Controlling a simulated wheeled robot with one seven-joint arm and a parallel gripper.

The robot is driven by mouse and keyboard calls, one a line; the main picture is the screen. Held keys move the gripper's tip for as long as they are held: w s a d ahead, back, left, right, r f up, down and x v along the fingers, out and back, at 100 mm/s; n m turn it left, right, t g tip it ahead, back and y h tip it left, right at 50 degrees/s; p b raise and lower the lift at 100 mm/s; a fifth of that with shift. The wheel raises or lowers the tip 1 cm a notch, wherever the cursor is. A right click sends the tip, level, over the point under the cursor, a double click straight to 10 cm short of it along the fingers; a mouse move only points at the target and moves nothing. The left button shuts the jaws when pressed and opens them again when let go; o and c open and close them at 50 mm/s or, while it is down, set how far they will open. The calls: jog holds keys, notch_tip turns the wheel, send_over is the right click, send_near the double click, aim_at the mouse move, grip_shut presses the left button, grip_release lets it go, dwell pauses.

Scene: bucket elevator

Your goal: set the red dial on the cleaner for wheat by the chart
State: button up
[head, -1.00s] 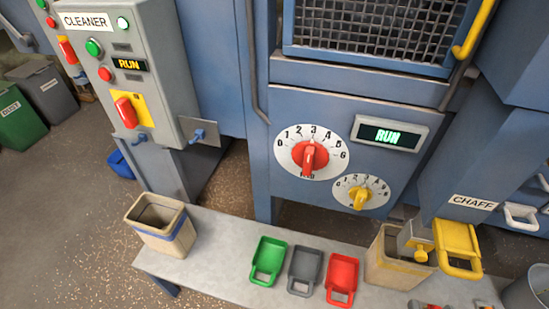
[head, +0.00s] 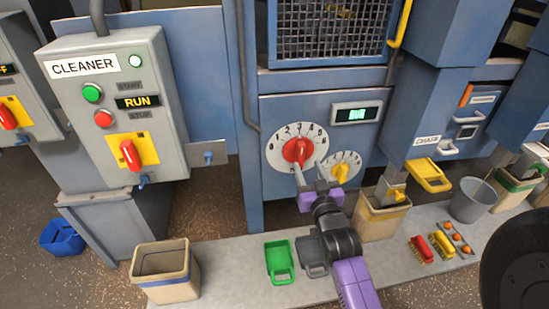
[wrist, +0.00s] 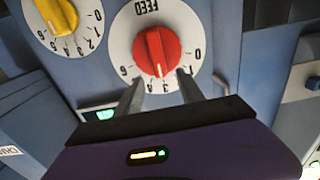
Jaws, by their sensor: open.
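The red dial (head: 297,151) sits on a round white scale on the blue cleaner front, below the mesh window. In the wrist view the red dial (wrist: 156,52) appears upside down, with FEED at the top, and its pale mark points down, near the middle of the scale at about 3. My gripper (head: 311,176) is in front of the panel, just below the dial. In the wrist view my gripper (wrist: 160,86) is open and empty, its fingers spread just short of the knob. No chart shows in these views.
A smaller yellow dial (head: 342,171) is close beside the red one. A control box labelled CLEANER (head: 115,110) stands left. Below, a bench (head: 225,278) holds a green scoop (head: 279,262), bins and brushes.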

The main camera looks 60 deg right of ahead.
aim_at(302, 152)
jog(key=shift+p+x, duration=0.3)
jog(key=shift+x, duration=3.55)
grip_shut()
